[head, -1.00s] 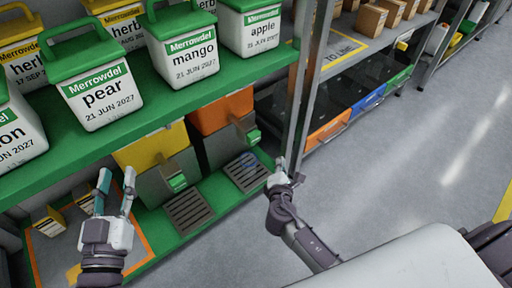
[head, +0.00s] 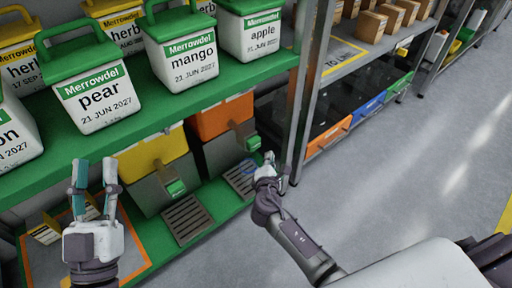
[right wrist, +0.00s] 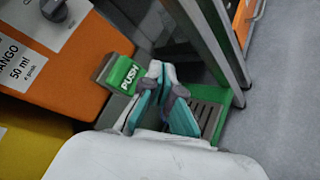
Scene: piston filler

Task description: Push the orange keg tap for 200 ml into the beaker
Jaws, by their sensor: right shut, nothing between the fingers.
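The orange keg (head: 222,117) stands under the green shelf, with a green tap (head: 252,142) on its front right. In the right wrist view the orange keg (right wrist: 62,72) carries a label reading "ANGO 50 ml", partly cut off, and its green tap (right wrist: 122,73) reads "PUSH". A thin blue ring (head: 248,167) over the drip grate below looks like the beaker's rim; the beaker's body and level are unclear. My right gripper (head: 268,158) is shut and empty, just right of and below the tap; it also shows in the right wrist view (right wrist: 162,70). My left gripper (head: 94,166) is open and empty.
A yellow keg (head: 153,150) with its own green tap and drip grate (head: 187,218) stands left of the orange keg. White tubs such as the pear tub (head: 90,88) line the shelf above. A metal rack post (head: 300,95) stands close right of my right gripper. Floor is clear at right.

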